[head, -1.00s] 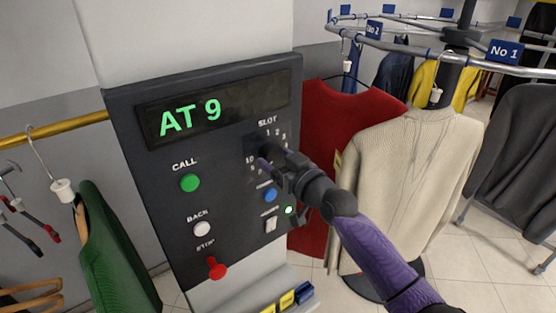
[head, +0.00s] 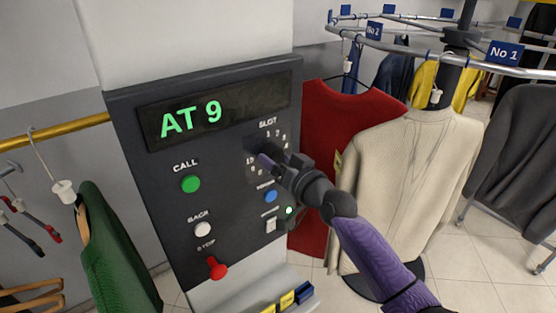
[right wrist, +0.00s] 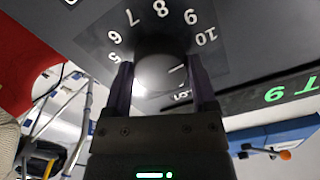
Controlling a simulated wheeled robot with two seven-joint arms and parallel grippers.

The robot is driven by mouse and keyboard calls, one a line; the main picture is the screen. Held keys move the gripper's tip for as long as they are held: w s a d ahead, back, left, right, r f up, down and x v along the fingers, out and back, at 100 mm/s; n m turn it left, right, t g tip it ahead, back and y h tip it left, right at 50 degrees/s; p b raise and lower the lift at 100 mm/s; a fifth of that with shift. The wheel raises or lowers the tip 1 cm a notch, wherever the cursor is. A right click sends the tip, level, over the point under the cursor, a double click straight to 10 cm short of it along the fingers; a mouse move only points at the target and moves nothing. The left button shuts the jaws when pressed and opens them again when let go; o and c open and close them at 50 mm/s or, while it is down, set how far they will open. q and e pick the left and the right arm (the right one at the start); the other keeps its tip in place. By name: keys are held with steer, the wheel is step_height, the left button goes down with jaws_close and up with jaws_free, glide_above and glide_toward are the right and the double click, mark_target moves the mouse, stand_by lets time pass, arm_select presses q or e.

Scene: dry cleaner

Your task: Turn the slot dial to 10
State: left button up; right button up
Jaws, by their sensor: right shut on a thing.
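The slot dial (right wrist: 158,72) is a rounded grey knob between the two fingers of my right gripper (right wrist: 160,88) in the right wrist view. The fingers are shut on its sides. A pale line on the knob points toward the right of that view, roughly on the side of the printed 10 (right wrist: 206,37); I cannot tell if it lines up exactly. In the head view my right gripper (head: 268,162) reaches the dial plate and hides most of the knob. The display (head: 192,119) reads "AT 9" in green. My left gripper is out of view.
The dark panel (head: 150,190) also carries a green call button (head: 190,184), a white back button (head: 203,229), a red stop knob (head: 217,268), a blue button (head: 270,196) and a white switch (head: 270,225). Garments hang close on the right, including a red one (head: 335,115).

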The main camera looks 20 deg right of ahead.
steer(key=shift+m, duration=0.6)
steer(key=o, duration=1.2)
steer(key=shift+c, duration=0.2)
steer(key=v, duration=1)
steer(key=shift+p, duration=0.4)
